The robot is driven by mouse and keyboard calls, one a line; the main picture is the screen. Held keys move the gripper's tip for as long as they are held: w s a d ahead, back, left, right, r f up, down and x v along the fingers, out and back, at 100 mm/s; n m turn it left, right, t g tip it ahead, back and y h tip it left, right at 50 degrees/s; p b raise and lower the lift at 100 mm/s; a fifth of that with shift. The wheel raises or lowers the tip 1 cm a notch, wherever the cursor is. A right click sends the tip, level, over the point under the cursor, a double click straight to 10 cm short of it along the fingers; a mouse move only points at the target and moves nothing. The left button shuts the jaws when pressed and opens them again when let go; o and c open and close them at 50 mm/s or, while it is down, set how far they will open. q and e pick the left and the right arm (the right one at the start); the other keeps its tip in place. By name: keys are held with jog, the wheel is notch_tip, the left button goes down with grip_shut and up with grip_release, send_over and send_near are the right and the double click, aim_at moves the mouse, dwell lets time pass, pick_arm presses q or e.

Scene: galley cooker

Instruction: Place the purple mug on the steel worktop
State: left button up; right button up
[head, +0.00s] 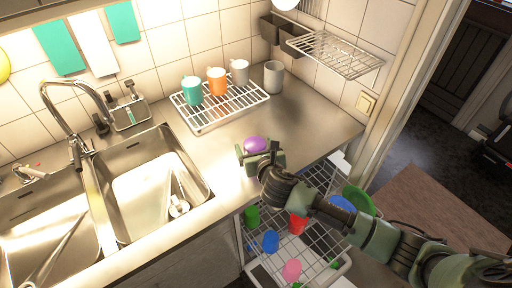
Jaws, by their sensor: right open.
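The purple mug (255,144) shows as a small rounded purple shape at the front part of the steel worktop (225,140). My right gripper (258,156) is at the mug, open, with one finger to its left and one to its right. The gripper hides the mug's lower part, so I cannot tell whether its base touches the worktop. My left gripper is out of view.
A wire rack (232,113) with several cups stands at the back; a grey cup (273,77) is beside it. A double sink (150,185) lies left. Below the front edge, a pulled-out dish rack (265,262) holds colourful dishes. Worktop right of the gripper is clear.

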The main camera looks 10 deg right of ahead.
jog(key=b+v, duration=0.1)
jog(key=v, duration=1.1)
jog(key=shift+s, duration=0.15)
